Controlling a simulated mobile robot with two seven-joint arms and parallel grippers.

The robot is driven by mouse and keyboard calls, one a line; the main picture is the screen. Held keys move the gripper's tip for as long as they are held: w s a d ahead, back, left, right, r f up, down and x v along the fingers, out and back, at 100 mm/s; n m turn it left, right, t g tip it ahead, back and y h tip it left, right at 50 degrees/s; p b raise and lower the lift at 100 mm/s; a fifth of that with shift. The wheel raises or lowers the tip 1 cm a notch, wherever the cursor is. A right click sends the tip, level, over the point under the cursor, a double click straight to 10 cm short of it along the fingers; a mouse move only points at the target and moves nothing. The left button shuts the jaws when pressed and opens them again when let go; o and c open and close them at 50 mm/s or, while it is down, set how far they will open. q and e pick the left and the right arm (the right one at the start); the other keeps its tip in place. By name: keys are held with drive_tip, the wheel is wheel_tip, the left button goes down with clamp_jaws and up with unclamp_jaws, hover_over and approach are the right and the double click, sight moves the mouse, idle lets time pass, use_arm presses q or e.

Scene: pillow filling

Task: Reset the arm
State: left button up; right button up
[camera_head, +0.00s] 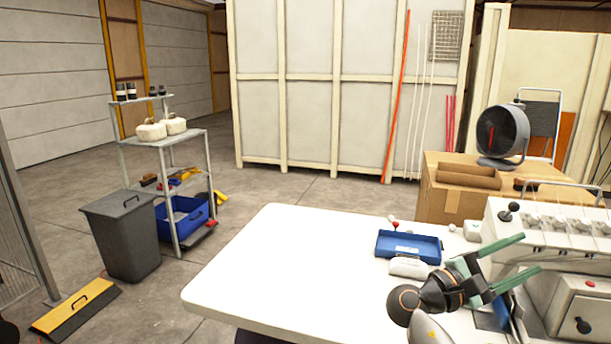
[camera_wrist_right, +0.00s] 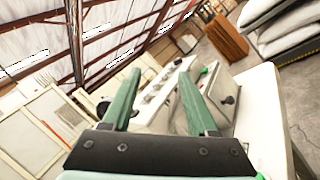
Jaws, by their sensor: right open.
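My right gripper (camera_head: 513,261) is in the head view at the lower right, above the right end of the white table (camera_head: 290,262). Its two green fingers are spread apart with nothing between them. The fingers point right, toward the white machine (camera_head: 545,240) with a dark lever and a red button. In the right wrist view the open gripper (camera_wrist_right: 155,95) shows both green fingers apart, with the machine (camera_wrist_right: 165,110) beyond them. My left gripper is not in view.
A blue tray (camera_head: 408,246) lies on the table just left of the machine. A cardboard box (camera_head: 450,200) with a fan (camera_head: 502,133) stands behind. A grey bin (camera_head: 122,238) and a shelf rack (camera_head: 160,140) stand at left. The table's left part is clear.

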drive_tip(key=s+a+f+m+t+y, duration=0.1)
drive_tip(key=s+f+y, duration=0.25)
drive_tip(key=f, duration=0.55)
drive_tip(key=s+a+f+y, duration=0.25)
drive_tip(key=f+y, duration=0.25)
drive_tip(key=f, duration=0.4)
drive_tip(key=s+f+m+t+y, duration=0.1)
drive_tip(key=s+f+y, duration=0.3)
drive_tip(key=f, duration=0.6)
drive_tip(key=s+a+f+m+g+y, duration=0.1)
drive_tip(key=s+a+f+m+y, duration=0.25)
drive_tip(key=s, duration=0.55)
drive_tip(key=s+a+f+m+g+y, duration=0.1)
drive_tip(key=s+a+m+y, duration=0.2)
drive_tip(key=s+a+y, duration=0.35)
drive_tip(key=w+a+f+t, duration=0.2)
drive_tip(key=a+f+t, duration=0.3)
drive_tip(key=f, duration=0.7)
drive_tip(key=shift+a+b, duration=0.3)
drive_tip(key=shift+n+y, duration=0.25)
